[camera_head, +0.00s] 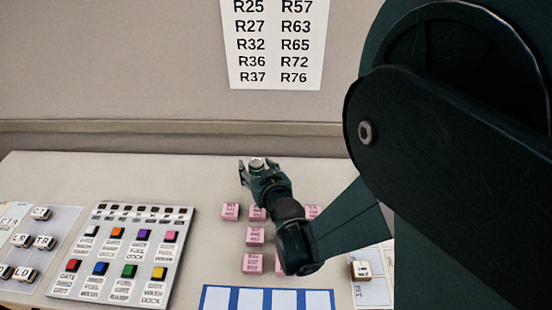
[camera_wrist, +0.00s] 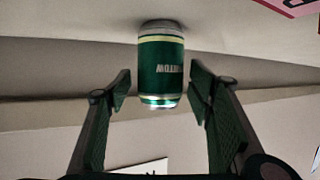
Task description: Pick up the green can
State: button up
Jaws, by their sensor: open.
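The green can (camera_wrist: 161,72) has a yellow band, pale lettering and silver ends. It appears between the fingertips of my gripper (camera_wrist: 159,90) in the wrist view, which looks upside down. The fingers are open, with a visible gap on each side of the can. In the head view, the can (camera_head: 257,163) shows only its silver top and a little of its side. My gripper (camera_head: 258,174) reaches toward it at the far part of the table and hides its lower part.
Pink blocks (camera_head: 256,236) lie on the table (camera_head: 60,170) around and under my arm. A panel of coloured buttons (camera_head: 125,250) is at left. A blue-framed tray (camera_head: 268,296) lies at front. A wall sign (camera_head: 275,45) hangs behind. The far left table is clear.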

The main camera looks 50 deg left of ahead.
jog(key=c, duration=0.8)
jog(key=shift+r, duration=0.1)
notch_tip(320, 180, up, 9)
jog(key=p, duration=0.2)
jog(key=shift+r+p, duration=0.1)
jog(key=shift+p, duration=0.3)
jog(key=shift+r, duration=0.3)
jog(key=shift+s, duration=0.1)
